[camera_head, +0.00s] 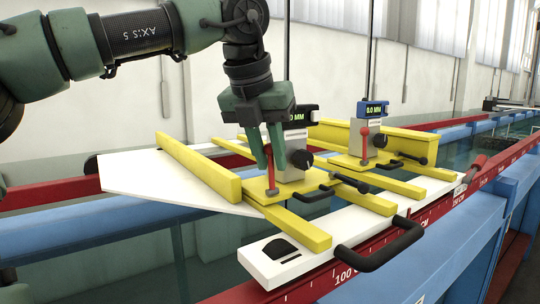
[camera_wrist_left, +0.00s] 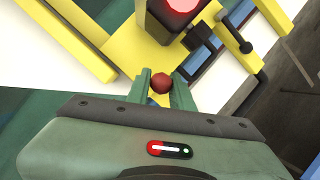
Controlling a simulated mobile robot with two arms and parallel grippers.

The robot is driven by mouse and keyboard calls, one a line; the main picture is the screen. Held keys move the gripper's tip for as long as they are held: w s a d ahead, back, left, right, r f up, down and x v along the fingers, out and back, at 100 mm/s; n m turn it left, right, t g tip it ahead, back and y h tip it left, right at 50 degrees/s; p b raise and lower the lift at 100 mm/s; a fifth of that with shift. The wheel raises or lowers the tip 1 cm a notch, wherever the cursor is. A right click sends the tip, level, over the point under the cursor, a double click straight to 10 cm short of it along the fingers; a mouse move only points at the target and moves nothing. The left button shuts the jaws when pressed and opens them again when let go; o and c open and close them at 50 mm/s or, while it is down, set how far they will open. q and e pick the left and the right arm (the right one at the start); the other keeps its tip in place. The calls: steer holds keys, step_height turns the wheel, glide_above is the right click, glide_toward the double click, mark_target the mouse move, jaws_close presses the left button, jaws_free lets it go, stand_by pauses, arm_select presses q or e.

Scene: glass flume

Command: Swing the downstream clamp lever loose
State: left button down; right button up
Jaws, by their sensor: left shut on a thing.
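My left gripper (camera_head: 276,158) points down at the nearer yellow plate and is shut on a red clamp lever (camera_head: 270,178) that stands roughly upright. In the left wrist view the lever's round red knob (camera_wrist_left: 161,84) sits between the two green fingertips (camera_wrist_left: 161,90). A second red lever (camera_head: 365,142) stands upright on the farther yellow plate, apart from the gripper. Which lever is the downstream one is not labelled in these views. My right gripper is not in view.
Gauges with lit displays stand behind each lever, the nearer (camera_head: 296,120) and the farther (camera_head: 374,110). Yellow bars (camera_head: 200,168), a white carriage board (camera_head: 285,258) and a black handle (camera_head: 380,245) surround them. A red scale rail (camera_head: 440,205) runs along the front.

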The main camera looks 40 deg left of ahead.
arm_select(q)
steer(key=shift+s+d+f+y+b, duration=0.1)
steer(key=shift+d+y+b, duration=0.3)
steer(key=shift+y+b, duration=0.25)
steer(key=shift+s+d+f+m+t+y+b, duration=0.15)
steer(key=shift+d+m+t+y+b, duration=0.2)
steer(key=shift+y, duration=0.3)
steer(key=shift+s+d+m+t+y+b, duration=0.15)
steer(key=shift+d+t+y, duration=0.2)
steer(key=shift+d+y, duration=0.2)
steer(key=shift+s+d+f+t+y+b, duration=0.1)
steer(key=shift+d+t+y+b, duration=0.2)
steer(key=shift+y, duration=0.4)
steer(key=shift+d+f+t+y+b, duration=0.1)
steer(key=shift+d+t+y+b, duration=0.15)
steer(key=shift+y, duration=0.4)
steer(key=c, duration=1.3)
jaws_free()
